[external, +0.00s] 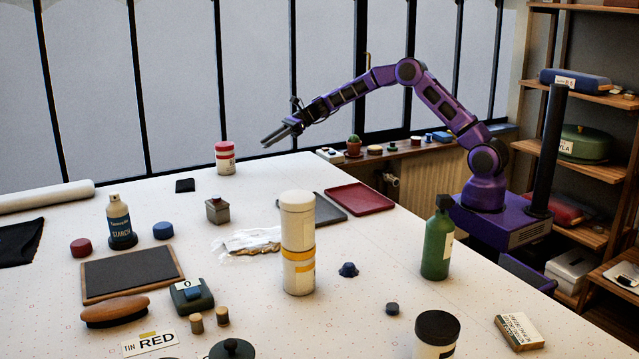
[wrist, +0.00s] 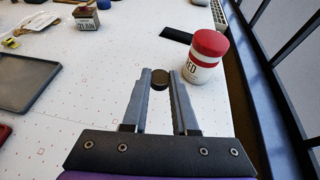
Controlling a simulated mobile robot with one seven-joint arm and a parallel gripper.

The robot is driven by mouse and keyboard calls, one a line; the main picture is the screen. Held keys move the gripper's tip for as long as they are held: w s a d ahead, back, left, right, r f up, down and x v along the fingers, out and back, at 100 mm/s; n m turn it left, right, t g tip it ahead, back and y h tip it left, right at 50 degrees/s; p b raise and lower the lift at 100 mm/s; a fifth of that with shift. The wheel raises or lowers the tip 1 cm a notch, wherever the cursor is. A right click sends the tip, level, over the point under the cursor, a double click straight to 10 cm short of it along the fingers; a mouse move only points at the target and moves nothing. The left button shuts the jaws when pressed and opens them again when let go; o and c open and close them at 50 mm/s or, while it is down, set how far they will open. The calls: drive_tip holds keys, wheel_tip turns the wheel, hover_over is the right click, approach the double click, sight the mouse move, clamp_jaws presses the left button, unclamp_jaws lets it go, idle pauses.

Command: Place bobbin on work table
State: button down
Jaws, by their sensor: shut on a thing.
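The bobbin (wrist: 159,78) shows in the wrist view as a small dark brown round piece between my fingertips. My gripper (wrist: 160,80) is shut on it, with one finger on each side. In the external view my gripper (external: 277,138) reaches left over the far side of the work table (external: 345,322), above its surface; the bobbin cannot be made out there. The white, dotted tabletop also shows in the wrist view (wrist: 85,105) below my fingers.
A red-lidded jar (wrist: 207,58) stands just right of my fingertips; it also shows externally (external: 225,158). A dark flat piece (wrist: 177,35) and a small tin (wrist: 87,19) lie beyond. A grey tray (wrist: 22,85) is at left. Clear tabletop lies between tray and jar.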

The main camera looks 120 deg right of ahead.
sight(272, 173)
wheel_tip(272, 173, down, 9)
drive_tip(key=shift+f+b, duration=0.1)
drive_tip(key=shift+b, duration=0.45)
drive_tip(key=shift+f, duration=0.15)
drive_tip(key=c, duration=0.7)
unclamp_jaws()
drive_tip(key=shift+r, duration=0.3)
drive_tip(key=v, duration=1.2)
drive_tip(key=shift+f+p, duration=0.1)
drive_tip(key=shift+p, duration=0.25)
